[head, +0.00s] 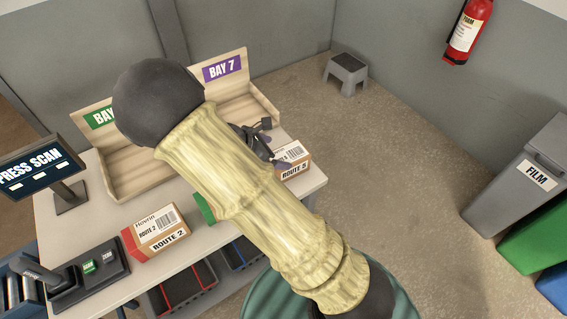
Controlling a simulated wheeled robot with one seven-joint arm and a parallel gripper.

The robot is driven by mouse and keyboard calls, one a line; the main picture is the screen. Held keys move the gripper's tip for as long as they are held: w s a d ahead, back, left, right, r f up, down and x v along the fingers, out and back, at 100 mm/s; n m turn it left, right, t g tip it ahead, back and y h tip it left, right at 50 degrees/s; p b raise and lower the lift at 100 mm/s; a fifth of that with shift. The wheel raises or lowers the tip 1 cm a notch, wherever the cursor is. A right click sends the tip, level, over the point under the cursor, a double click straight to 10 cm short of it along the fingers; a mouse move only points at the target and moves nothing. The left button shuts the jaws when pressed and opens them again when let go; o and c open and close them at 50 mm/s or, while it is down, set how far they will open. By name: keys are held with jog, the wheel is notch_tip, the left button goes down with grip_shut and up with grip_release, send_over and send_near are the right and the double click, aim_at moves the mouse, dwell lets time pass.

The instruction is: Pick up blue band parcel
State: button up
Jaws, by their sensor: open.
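No blue band shows clearly on any parcel. A brown parcel (293,161) with a white label and a "ROUTE" marking sits at the right end of the table; its left part is hidden by my arm and gripper, so I cannot tell its band colour. My gripper (267,142) is dark, open, and just left of and over this parcel's far side. I cannot tell whether it touches the parcel. A parcel with a red band (157,233), marked "ROUTE 2", stands nearer on the table. A green-banded piece (204,208) shows beside my arm, mostly hidden.
A "PRESS SCAN" screen (36,168) and a dark device (90,272) are at left. Floor at right is clear before the bins (522,180).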

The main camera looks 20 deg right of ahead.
aim_at(282, 156)
jog(key=shift+d+f, duration=0.3)
jog(key=shift+f, duration=0.15)
jog(key=x, duration=0.4)
jog(key=shift+s+f+p, duration=0.15)
jog(key=shift+f+p, duration=0.15)
jog(key=shift+p, duration=0.1)
jog(key=shift+s+a, duration=0.15)
jog(key=shift+c, duration=0.4)
jog(key=c, duration=1.2)
jog(key=shift+r, duration=0.15)
